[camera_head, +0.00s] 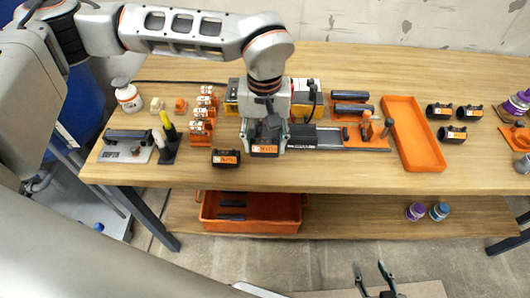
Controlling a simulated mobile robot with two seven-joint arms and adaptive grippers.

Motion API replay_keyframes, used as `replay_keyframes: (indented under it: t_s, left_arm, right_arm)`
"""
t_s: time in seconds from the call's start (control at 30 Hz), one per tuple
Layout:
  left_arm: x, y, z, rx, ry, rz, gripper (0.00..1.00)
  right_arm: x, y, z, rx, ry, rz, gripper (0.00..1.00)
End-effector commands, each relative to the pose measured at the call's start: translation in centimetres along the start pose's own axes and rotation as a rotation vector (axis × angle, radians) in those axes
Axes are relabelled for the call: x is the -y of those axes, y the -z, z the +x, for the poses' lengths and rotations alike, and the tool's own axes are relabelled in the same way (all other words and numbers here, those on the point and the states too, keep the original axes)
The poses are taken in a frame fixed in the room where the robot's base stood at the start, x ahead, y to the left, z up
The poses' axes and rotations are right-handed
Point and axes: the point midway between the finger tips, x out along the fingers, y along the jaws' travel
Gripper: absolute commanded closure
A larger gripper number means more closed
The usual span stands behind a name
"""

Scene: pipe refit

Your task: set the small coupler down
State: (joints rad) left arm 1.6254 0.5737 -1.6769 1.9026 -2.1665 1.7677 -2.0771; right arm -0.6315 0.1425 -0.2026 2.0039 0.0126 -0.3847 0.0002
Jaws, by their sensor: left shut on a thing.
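My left gripper (265,143) points down at the front middle of the workbench. It is shut on a dark coupler with an orange label (264,150), taken here as the small coupler. The coupler is just in front of the left end of the black rail fixture (318,138). I cannot tell whether it touches the bench. Another dark coupler with an orange label (226,158) lies on the bench just to its left. My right gripper (371,268) is at the bottom of the view, in front of the bench, with its fingers apart and empty.
An orange tray (413,135) lies to the right, with several dark couplers (453,134) beyond it. Orange clamps (201,125), a marker holder (167,148) and a white bottle (127,95) stand left. An orange bin (250,222) is on the lower shelf.

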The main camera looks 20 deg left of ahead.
Motion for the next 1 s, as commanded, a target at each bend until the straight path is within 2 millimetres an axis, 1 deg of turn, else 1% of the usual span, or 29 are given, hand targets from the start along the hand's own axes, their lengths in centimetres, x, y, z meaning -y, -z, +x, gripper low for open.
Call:
replay_keyframes:
  t_s: [0.17,0.3,0.4,0.67,0.8,0.83,0.9,1.0]
  left_arm:
    - [0.0,0.0,1.1,0.001,0.000,0.000,0.74]
    - [0.0,-0.1,3.2,0.004,0.001,-0.001,0.74]
    - [0.0,-0.1,4.4,0.002,0.000,-0.001,0.74]
    - [0.0,0.0,4.5,-0.001,-0.001,0.000,0.74]
    - [0.0,0.0,4.8,0.000,-0.001,0.001,0.74]
    - [0.0,0.0,4.8,0.000,-0.001,0.001,0.50]
    - [0.0,0.0,4.8,-0.001,-0.001,0.001,0.36]
    - [0.0,0.0,4.8,-0.001,-0.001,0.001,0.36]
  right_arm:
    - [0.0,-0.1,0.1,0.000,0.000,0.001,0.60]
    - [0.1,-0.4,0.2,0.004,0.000,0.001,0.60]
    - [0.2,-0.5,0.2,0.006,0.000,0.000,0.60]
    - [0.1,-0.4,0.1,0.004,-0.001,-0.001,0.60]
    - [0.2,-0.6,0.1,0.007,0.000,0.000,0.60]
    - [0.2,-0.6,0.1,0.008,0.000,0.000,0.60]
    - [0.2,-0.7,0.1,0.009,0.000,0.000,0.60]
    - [0.2,-0.7,0.0,0.010,0.000,0.000,0.60]
